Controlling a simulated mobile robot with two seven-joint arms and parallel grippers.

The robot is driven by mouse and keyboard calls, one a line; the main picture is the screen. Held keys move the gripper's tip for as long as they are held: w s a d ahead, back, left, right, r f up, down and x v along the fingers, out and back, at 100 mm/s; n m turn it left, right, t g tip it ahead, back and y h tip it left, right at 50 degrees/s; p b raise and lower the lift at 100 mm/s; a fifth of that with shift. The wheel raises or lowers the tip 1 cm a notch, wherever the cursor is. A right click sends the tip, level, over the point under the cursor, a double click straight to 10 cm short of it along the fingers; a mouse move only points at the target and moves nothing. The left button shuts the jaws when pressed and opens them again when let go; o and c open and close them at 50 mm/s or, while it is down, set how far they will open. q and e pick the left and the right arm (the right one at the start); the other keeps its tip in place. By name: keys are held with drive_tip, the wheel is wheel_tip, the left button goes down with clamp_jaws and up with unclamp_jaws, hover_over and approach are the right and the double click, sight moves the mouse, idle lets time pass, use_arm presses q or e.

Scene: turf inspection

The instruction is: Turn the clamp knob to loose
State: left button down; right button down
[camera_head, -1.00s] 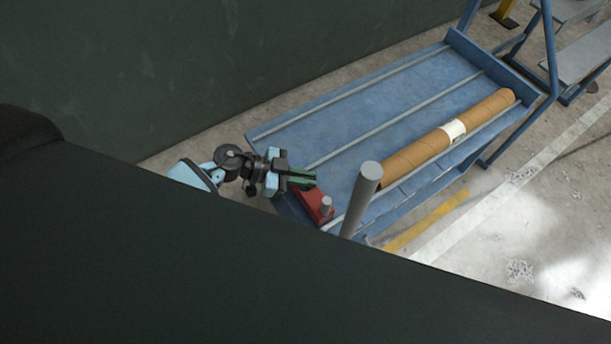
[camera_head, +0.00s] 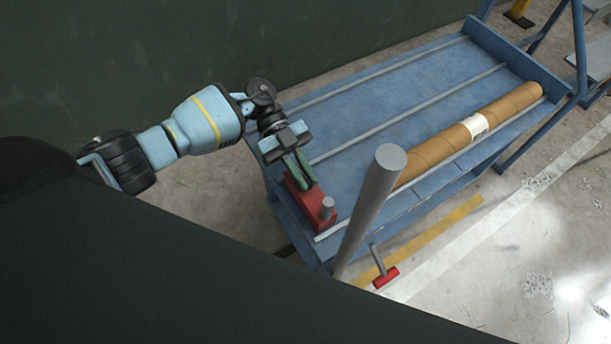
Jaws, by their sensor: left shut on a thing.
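My left gripper (camera_head: 302,178) reaches over the near left end of a blue tray. Its green fingers point down onto a red clamp block (camera_head: 312,207) and are shut on a part of it. The held part is hidden between the fingers, so I cannot make out the knob's shape or its setting. A red crossbar handle (camera_head: 386,278) on a thin grey rod sits lower right, away from the gripper. My right gripper is out of view.
The blue tray (camera_head: 375,97) carries a brown cardboard tube (camera_head: 440,150) with a white label. A thick grey post (camera_head: 370,205) rises close to the right of the clamp block. A dark green wall (camera_head: 130,60) stands behind.

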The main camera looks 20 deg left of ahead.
use_arm(q)
drive_tip(key=m+g+y+b, duration=0.1)
drive_tip(key=b, duration=0.1)
drive_tip(key=m+g+y+b, duration=0.2)
drive_tip(key=shift+f+m, duration=0.2)
drive_tip(key=shift+m, duration=0.1)
drive_tip(key=m+g+y+b, duration=0.1)
drive_tip(key=m+y+b, duration=0.1)
drive_tip(key=b, duration=0.1)
drive_tip(key=shift+r+m+g+y+b, duration=0.1)
drive_tip(key=shift+m+g+y+b, duration=0.2)
drive_tip(key=shift+r+m+y+b, duration=0.1)
drive_tip(key=shift+m+y+b, duration=0.2)
drive_tip(key=c, duration=1.5)
unclamp_jaws()
drive_tip(key=shift+w, duration=0.1)
